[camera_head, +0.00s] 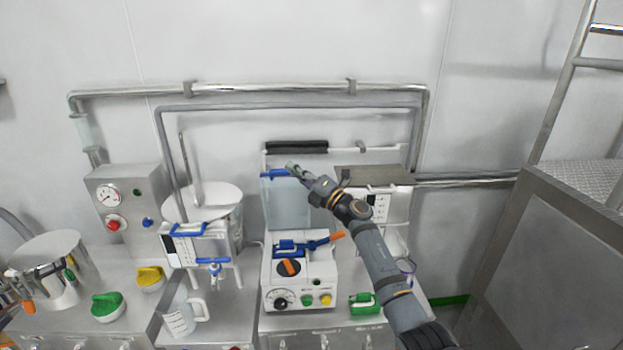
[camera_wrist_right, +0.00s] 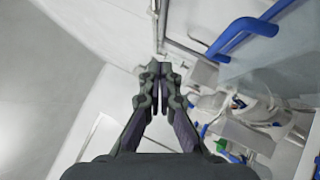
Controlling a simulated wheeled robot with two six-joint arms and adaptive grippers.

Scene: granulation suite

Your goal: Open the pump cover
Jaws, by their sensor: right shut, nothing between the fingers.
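A blue handle (camera_head: 272,173) runs along the cover's upper edge; in the right wrist view the handle (camera_wrist_right: 238,34) lies to the upper right, apart from my fingertips. My right gripper (camera_head: 293,168) is shut and empty at the top of the cover; its closed fingers also show in the right wrist view (camera_wrist_right: 160,78).
A white unit with a steel vessel (camera_head: 202,205) and a jug (camera_head: 185,310) stand left of the pump. Steel pipes (camera_head: 250,89) run along the wall behind. A metal platform (camera_head: 560,250) stands at the right.

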